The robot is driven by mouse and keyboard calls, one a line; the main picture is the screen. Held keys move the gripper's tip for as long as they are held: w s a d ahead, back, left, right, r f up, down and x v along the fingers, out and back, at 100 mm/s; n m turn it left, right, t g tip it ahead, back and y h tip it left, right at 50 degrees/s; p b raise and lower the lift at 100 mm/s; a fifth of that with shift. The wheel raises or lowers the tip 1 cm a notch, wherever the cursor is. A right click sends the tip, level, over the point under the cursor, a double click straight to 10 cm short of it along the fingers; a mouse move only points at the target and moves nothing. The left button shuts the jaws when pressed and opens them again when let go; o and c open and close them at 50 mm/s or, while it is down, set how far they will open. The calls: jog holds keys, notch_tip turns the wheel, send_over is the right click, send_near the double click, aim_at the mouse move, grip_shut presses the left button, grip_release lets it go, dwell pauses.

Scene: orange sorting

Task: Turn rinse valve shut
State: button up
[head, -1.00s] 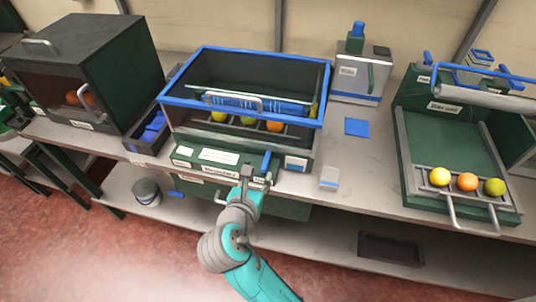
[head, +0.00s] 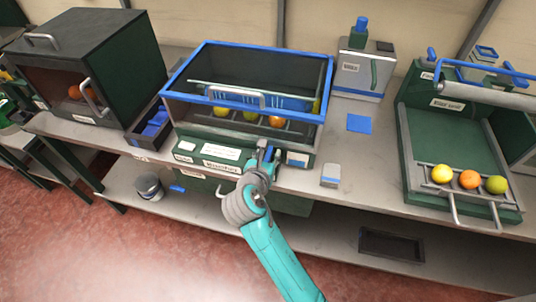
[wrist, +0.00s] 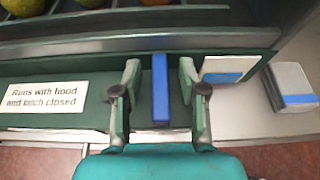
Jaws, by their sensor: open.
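The rinse valve appears as a blue lever (wrist: 160,88) on the green front panel of the washing machine (head: 190,157). In the wrist view the lever points straight away from me, between my two fingers. My gripper (wrist: 158,85) is open, with one finger on each side of the lever and a gap on both sides. In the head view my gripper (head: 268,157) is at the right part of the panel and partly hides the lever.
A label (wrist: 60,97) reads "Runs with hood and latch closed". A white and blue block (wrist: 292,87) lies on the bench to the right. The blue-framed hood (head: 215,101) stands above several fruits. A tray with a yellow, an orange and a green fruit (head: 497,184) is at right.

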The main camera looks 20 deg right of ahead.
grip_shut()
jog(key=shift+h, duration=0.3)
jog(key=m+g+h, duration=0.3)
jog(key=m+g, duration=0.1)
jog(key=shift+a+m, duration=0.1)
jog(key=shift+m, duration=0.3)
jog(key=m+g+h, duration=0.1)
jog(key=m+g, duration=0.1)
jog(key=g, duration=0.1)
jog(key=m+g+h, duration=0.1)
jog(key=m+g, duration=0.2)
jog(key=shift+m+g, duration=0.3)
jog(key=shift+m, duration=0.1)
grip_release()
